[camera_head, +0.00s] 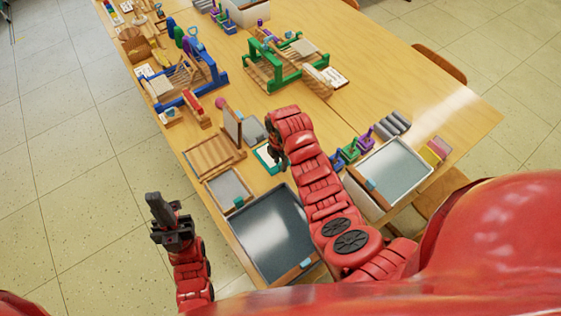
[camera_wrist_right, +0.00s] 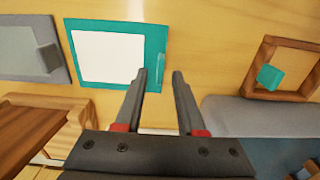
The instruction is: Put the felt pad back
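I cannot tell for certain which piece is the felt pad. A flat grey pad (camera_head: 252,129) lies beside an upright wooden frame, and another grey panel (camera_head: 227,188) lies nearer on the left. In the right wrist view a grey pad (camera_wrist_right: 28,50) with a darker grey block on it lies at the upper left. A teal board with a white face (camera_wrist_right: 108,55) lies flat just beyond my fingers; my right arm partly covers it in the head view (camera_head: 266,158). My right gripper (camera_wrist_right: 158,78) is open and empty above the table. My left gripper (camera_head: 162,212) is off the table's left side, its finger gap unclear.
A slatted wooden rack (camera_head: 212,156) and blue and green looms (camera_head: 285,65) stand further along. A small wooden frame (camera_wrist_right: 262,60) with a teal block is right of my right fingers.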

